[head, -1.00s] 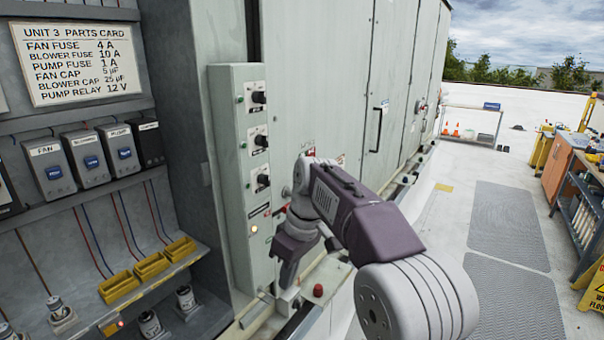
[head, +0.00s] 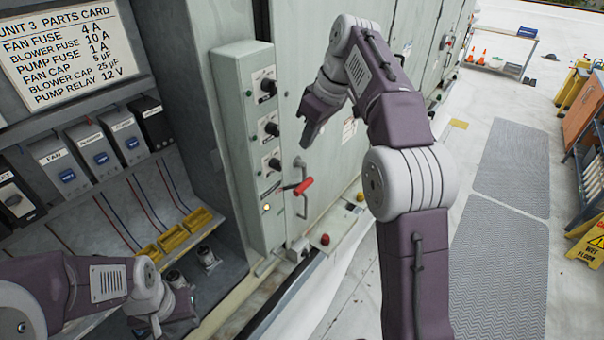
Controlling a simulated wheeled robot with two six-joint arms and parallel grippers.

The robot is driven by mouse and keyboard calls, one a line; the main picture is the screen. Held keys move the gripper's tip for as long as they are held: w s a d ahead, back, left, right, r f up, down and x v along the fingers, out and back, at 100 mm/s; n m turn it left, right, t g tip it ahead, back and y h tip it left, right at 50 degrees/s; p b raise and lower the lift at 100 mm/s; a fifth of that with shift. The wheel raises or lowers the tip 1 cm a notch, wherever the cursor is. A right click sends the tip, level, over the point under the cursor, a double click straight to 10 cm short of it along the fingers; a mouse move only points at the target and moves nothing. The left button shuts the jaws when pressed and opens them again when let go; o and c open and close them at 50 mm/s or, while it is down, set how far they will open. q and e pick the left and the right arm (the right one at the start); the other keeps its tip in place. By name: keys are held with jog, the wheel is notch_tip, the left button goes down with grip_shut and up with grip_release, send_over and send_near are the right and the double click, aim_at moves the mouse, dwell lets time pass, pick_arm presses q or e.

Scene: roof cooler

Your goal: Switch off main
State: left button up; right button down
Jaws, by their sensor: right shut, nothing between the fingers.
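The switch panel (head: 232,135) is a tall pale green-grey box with several black rotary knobs in a column. Low on it a lever with a red grip (head: 304,186) sticks out to the right, roughly level. The lever's label is too small to read. My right gripper (head: 307,141) is shut and empty, pointing down, above the red grip in the picture and apart from it. My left gripper (head: 186,308) is at the lower left, away from the panel; its fingers are not clear.
An open cabinet at left holds a parts card (head: 70,62), a row of grey fuse boxes (head: 66,165) and yellow trays (head: 172,238). A vertical door handle (head: 301,190) is behind the lever. A red button (head: 325,240) sits below.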

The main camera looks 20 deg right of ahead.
send_over(302, 186)
jog(key=a, duration=0.1)
notch_tip(302, 186, down, 9)
jog(key=f, duration=0.2)
jog(key=d+f, duration=0.1)
jog(key=shift+w, duration=0.3)
jog(key=shift+s+f, duration=0.15)
jog(key=shift+f, duration=0.05)
jog(key=shift+s, duration=0.25)
pick_arm(q)
jog(key=shift+s+a+f, duration=0.1)
jog(key=shift+s, duration=0.2)
pick_arm(e)
jog(key=shift+w, duration=0.1)
